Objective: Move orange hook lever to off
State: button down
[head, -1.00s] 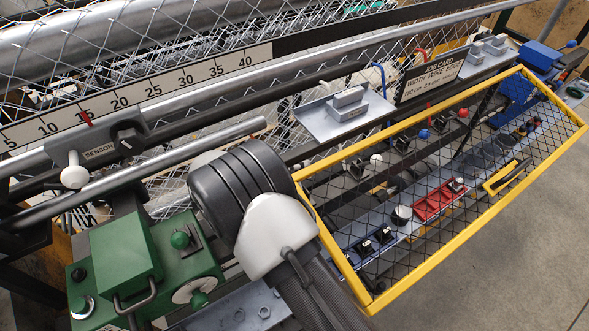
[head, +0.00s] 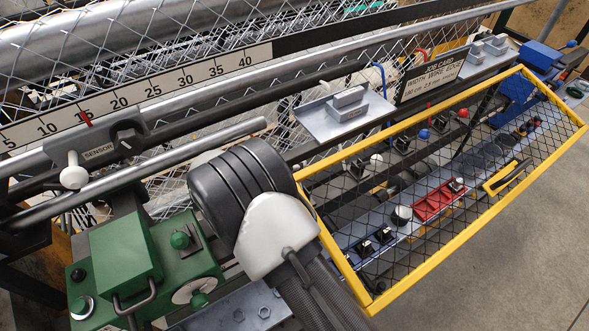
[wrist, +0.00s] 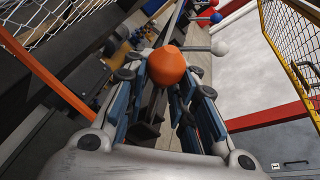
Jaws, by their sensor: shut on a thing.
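The orange hook lever's rounded orange knob (wrist: 166,66) shows in the wrist view, between the fingertips of my gripper (wrist: 165,84). The blue-sided fingers are closed on it from left and right. The lever's shaft below the knob is mostly hidden by the fingers, so its exact position is hard to tell. In the head view my arm's dark wrist and white link cover the spot, and neither the knob nor the fingers show there.
An orange bar (wrist: 45,70) runs along the left. The yellow mesh guard (head: 440,275) lies right of my arm; a green machine box (head: 125,250) stands left.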

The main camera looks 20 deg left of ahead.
jog(key=s+d+m, duration=0.1)
jog(key=d+r+m+t+y+b, duration=0.1)
jog(key=m, duration=0.1)
jog(key=shift+s+b, duration=0.3)
jog(key=shift+s, duration=0.05)
jog(key=c, duration=1.9)
grip_release()
jog(key=shift+o, duration=1.3)
jog(key=shift+s+r, duration=0.1)
jog(key=shift+s, duration=0.1)
jog(key=o, duration=0.4)
jog(key=shift+w, duration=0.1)
jog(key=shift+c, duration=0.2)
notch_tip(320, 180, up, 10)
